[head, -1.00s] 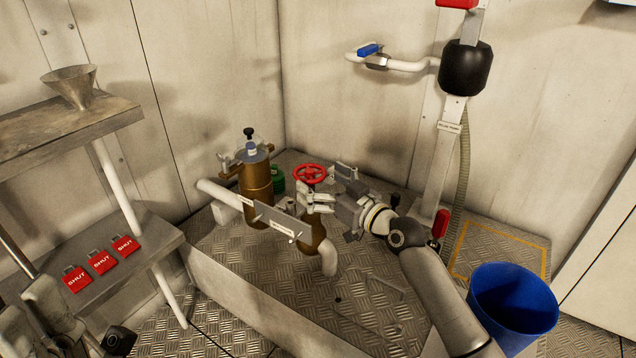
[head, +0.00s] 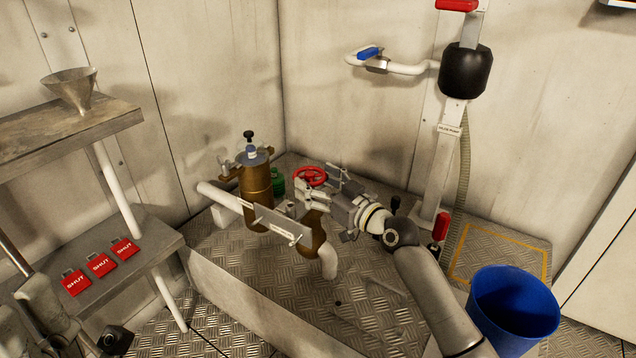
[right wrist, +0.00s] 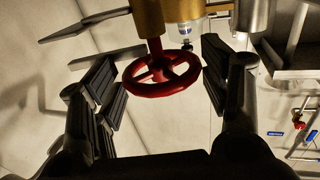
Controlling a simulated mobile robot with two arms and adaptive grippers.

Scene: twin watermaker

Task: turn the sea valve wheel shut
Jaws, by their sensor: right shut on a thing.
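The red sea valve wheel (head: 311,177) sits on top of the brass valve on the white pipe, in the middle of the head view. My right gripper (head: 322,183) reaches it from the right, with one finger on the near side and one on the far side. In the right wrist view the wheel (right wrist: 162,75) lies between the finger pads, and the gripper (right wrist: 163,85) is shut on its rim. Part of the near rim is hidden by a finger in the head view. My left gripper (head: 50,315) is only partly in view at the lower left; its fingers are unclear.
A brass strainer (head: 256,180) stands left of the wheel, with a green object (head: 277,182) behind it. A blue bucket (head: 512,310) stands at right. Red SHUT tags (head: 100,265) lie on the left shelf.

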